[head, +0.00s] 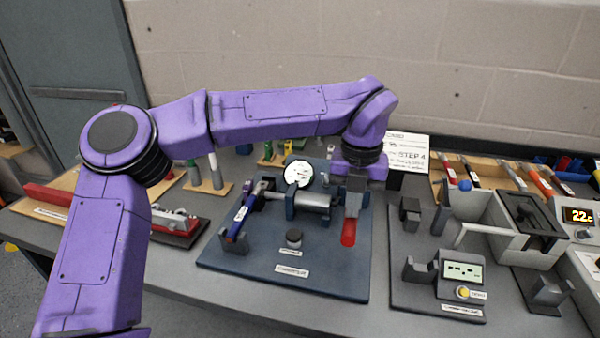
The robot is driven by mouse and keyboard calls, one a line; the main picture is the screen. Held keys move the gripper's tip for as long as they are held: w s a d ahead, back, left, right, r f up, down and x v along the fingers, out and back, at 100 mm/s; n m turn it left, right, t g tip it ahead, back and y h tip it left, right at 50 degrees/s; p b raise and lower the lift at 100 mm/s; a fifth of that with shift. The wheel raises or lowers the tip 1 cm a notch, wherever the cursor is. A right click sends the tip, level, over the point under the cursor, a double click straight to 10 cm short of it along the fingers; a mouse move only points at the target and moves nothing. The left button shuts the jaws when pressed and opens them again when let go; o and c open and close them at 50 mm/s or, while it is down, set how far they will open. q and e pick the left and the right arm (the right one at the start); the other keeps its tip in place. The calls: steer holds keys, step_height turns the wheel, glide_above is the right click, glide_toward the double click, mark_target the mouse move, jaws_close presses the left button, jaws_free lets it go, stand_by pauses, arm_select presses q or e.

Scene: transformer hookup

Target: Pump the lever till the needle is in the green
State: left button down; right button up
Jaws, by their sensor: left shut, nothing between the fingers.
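The pump unit sits on a dark blue base plate (225,262) in the middle of the bench, with a metal cylinder (313,200) across it. A round white gauge (298,173) stands behind the cylinder; its needle and green zone are too small to read. A red handle (348,234) at the cylinder's right end points toward the front. A blue handle (241,214) is at the left end. My left gripper (352,207) points down just above and behind the red handle. It is shut and empty; whether it touches the handle I cannot tell. My right gripper is not in view.
A black knob (294,238) sits at the plate's front. A STEP 4 card (408,152) stands behind. My left arm crosses above the bench's left side.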

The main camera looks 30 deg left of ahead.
arm_select(q)
step_height(320, 180, up, 9)
steer(key=p, duration=0.7)
steer(key=shift+w+a, duration=0.15)
steer(key=shift+w, duration=0.3)
step_height(320, 180, up, 5)
steer(key=p, duration=0.4)
